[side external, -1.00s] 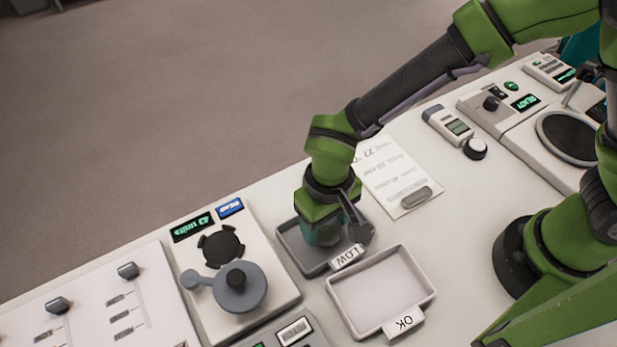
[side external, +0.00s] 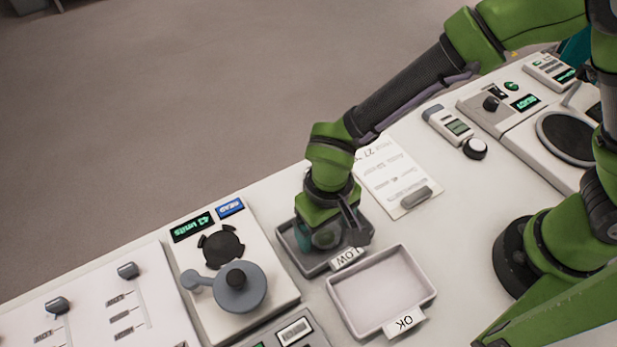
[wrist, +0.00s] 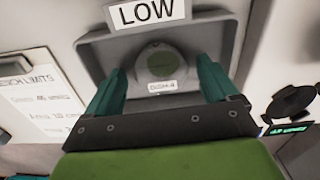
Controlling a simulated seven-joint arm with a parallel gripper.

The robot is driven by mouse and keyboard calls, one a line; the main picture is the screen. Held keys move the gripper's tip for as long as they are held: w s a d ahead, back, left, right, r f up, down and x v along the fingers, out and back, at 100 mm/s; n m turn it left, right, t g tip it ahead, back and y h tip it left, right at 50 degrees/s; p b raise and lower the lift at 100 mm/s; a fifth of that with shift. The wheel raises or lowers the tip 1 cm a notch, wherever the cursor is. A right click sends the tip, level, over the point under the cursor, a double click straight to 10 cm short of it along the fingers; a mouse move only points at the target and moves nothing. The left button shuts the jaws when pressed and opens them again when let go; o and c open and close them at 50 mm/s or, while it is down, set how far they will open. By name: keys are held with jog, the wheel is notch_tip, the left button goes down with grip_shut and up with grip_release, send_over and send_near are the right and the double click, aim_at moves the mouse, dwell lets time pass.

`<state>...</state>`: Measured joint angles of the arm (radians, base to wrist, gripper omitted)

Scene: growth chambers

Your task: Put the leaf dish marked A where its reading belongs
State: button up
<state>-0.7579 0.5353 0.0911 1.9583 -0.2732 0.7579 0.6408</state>
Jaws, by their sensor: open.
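The leaf dish (wrist: 161,62) is a round grey dish with a green leaf disc and a small label that seems to read DISH-A. It lies in the dark grey LOW tray (side external: 287,234), whose rim also shows in the wrist view (wrist: 97,52). My gripper (side external: 324,240) is low over this tray. Its teal fingers (wrist: 160,80) are open, one on each side of the dish, with visible gaps. The pale OK tray (side external: 381,290) is empty. The reader's green display (side external: 192,227) shows a number in units, upside down and hard to read, perhaps 43.
The leaf reader (side external: 238,288) with its grey lid stands left of the trays. A limits card (side external: 392,178) lies behind them, its figures blurred. Slider panels fill the left end.

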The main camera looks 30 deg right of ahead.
aim_at(325, 231)
notch_tip(325, 231, up, 12)
jog(key=f, duration=0.1)
jog(key=w+d+r+m+t+y, duration=0.2)
jog(key=d+r, duration=0.7)
jog(key=d, duration=0.3)
jog(key=s+d+r+m+t, duration=0.1)
jog(key=s+d+t, duration=0.1)
jog(key=d, duration=0.5)
jog(key=s+d+r+m+t, duration=0.1)
jog(key=s+d+r+t, duration=0.1)
jog(key=d, duration=0.4)
jog(key=shift+s+d+r+m+t, duration=0.3)
jog(key=shift+s+d+t, duration=0.1)
jog(key=shift+t, duration=0.2)
